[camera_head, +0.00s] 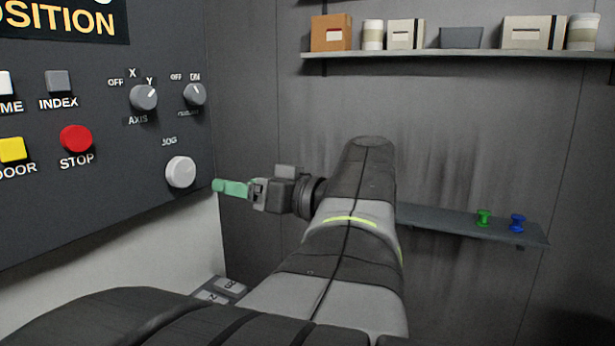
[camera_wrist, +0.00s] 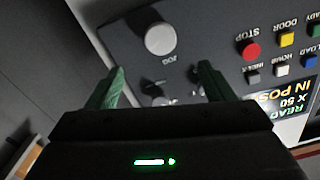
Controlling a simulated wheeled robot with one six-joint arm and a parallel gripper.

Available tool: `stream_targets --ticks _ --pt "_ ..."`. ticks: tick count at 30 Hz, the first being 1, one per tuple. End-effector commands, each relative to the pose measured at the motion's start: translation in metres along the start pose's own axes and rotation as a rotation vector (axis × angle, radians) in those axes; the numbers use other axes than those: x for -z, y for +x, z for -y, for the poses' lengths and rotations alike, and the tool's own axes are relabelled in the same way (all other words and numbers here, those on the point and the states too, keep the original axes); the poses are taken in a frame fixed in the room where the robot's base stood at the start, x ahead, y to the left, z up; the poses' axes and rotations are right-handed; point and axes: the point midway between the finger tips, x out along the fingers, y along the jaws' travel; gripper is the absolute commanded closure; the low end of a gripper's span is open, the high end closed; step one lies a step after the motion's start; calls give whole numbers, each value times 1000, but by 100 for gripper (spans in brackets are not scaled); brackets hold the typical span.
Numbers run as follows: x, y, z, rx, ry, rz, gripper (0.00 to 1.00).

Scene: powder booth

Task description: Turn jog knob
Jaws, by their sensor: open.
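The jog knob (camera_head: 181,172) is a round, light grey knob on the dark control panel, below the JOG label. My gripper (camera_head: 217,186) has green fingers and is just right of the knob in the head view, pointing left toward the panel. In the wrist view the jog knob (camera_wrist: 160,38) lies ahead, beyond the fingertips and roughly between their lines. My gripper (camera_wrist: 161,72) is open there, its two green fingers well apart with nothing between them. The fingers do not appear to touch the knob.
The panel also carries an axis knob (camera_head: 144,97), a second small knob (camera_head: 194,94), a red STOP button (camera_head: 76,138) and a yellow DOOR button (camera_head: 12,149). A low shelf (camera_head: 470,222) with green and blue pegs and an upper shelf (camera_head: 450,54) with boxes line the back wall.

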Motion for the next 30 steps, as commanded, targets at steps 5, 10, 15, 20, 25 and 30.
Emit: stream_targets --ticks 5,10,15,20,25,30 --pt "0 3 1 1 -42 1 25" --pt "1 18 2 3 -39 1 25" --pt "1 40 2 5 -38 2 25" --pt "1 61 2 4 -37 2 25" --pt "1 85 2 5 -36 3 25" --pt "1 110 2 3 -36 2 25"
